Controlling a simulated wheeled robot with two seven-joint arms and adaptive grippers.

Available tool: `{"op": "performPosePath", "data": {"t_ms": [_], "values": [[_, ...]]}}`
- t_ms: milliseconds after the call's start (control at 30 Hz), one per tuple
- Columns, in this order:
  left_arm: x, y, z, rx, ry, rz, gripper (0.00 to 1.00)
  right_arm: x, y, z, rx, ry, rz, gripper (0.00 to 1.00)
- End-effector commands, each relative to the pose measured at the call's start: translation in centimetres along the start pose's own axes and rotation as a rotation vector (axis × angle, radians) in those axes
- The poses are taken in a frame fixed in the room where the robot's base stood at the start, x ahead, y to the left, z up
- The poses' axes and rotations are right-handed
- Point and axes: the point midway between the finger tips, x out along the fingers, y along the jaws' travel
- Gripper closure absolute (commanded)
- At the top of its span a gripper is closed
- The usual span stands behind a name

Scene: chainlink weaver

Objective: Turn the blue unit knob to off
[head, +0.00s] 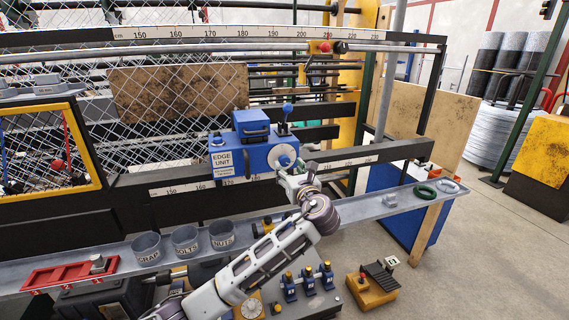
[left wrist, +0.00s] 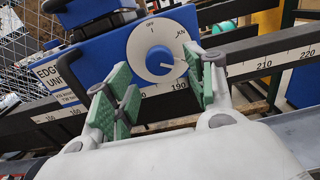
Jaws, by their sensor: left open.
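The blue unit (head: 256,158) with its EDGE UNIT label sits on the dark rail of the fence machine. Its blue knob (head: 284,160) is in the middle of a round white dial. In the left wrist view, the blue knob (left wrist: 159,60) shows clearly, with OFF at the dial's top and kN at its upper right. I cannot tell for sure where the knob points. My left gripper (head: 291,177) is just below and in front of the dial. In the left wrist view, its green-padded fingers (left wrist: 160,88) are spread, with nothing between them. My right gripper is out of view.
A blue-knobbed lever (head: 287,110) rises beside the unit's top. Scale-marked dark rails pass behind the gripper.

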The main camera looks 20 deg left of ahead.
Motion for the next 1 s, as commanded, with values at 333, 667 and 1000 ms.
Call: {"op": "performPosePath", "data": {"t_ms": [333,667,1000], "values": [[4.3,0.0,0.0,0.001,-0.001,0.001,0.45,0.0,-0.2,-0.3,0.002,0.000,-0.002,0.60],[5.7,0.0,0.0,0.000,0.000,0.000,0.45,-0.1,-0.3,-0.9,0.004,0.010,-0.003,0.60],[5.7,0.0,0.0,0.000,0.000,0.000,0.61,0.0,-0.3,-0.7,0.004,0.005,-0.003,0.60]]}}
